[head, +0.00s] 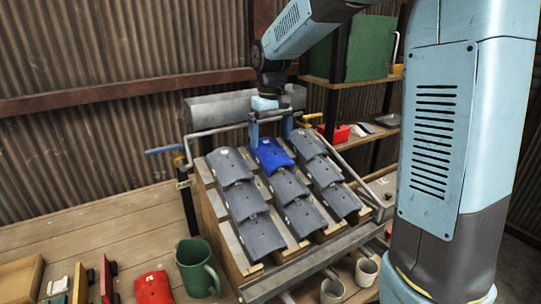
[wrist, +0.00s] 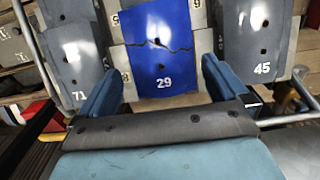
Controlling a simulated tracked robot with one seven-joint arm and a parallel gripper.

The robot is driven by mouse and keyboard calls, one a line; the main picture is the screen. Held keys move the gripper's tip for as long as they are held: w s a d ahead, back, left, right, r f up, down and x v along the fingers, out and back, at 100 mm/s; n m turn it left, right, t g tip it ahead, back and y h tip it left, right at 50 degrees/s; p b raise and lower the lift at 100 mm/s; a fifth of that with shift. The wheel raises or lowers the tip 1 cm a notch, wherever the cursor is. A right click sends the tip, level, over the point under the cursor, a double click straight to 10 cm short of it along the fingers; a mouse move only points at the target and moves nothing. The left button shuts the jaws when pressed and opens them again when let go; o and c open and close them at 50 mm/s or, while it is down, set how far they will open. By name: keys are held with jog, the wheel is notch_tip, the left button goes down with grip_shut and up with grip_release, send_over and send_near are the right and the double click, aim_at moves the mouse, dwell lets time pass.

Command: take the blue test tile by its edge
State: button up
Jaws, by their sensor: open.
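The blue test tile (head: 272,156) lies at the top of the middle column of grey tiles on a sloped rack. In the wrist view the blue tile (wrist: 176,22) carries a white 29, a small dark hole and a jagged dark crack across it. My gripper (head: 270,137) is over the tile's upper edge, pointing down. In the wrist view my gripper (wrist: 161,70) is open, with one blue finger on each side of the tile's near end. Gaps show between the fingers and the tile's sides. I cannot tell how high the fingertips are above it.
Grey tiles numbered 71 (wrist: 75,60) and 45 (wrist: 258,45) flank the blue tile closely. A metal rail (head: 218,130) runs along the rack's top.

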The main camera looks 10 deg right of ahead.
aim_at(270, 148)
jog(key=shift+a+f, duration=0.1)
jog(key=shift+f, duration=2.25)
jog(key=shift+c, duration=0.3)
jog(key=c, duration=0.8)
jog(key=shift+r, duration=0.1)
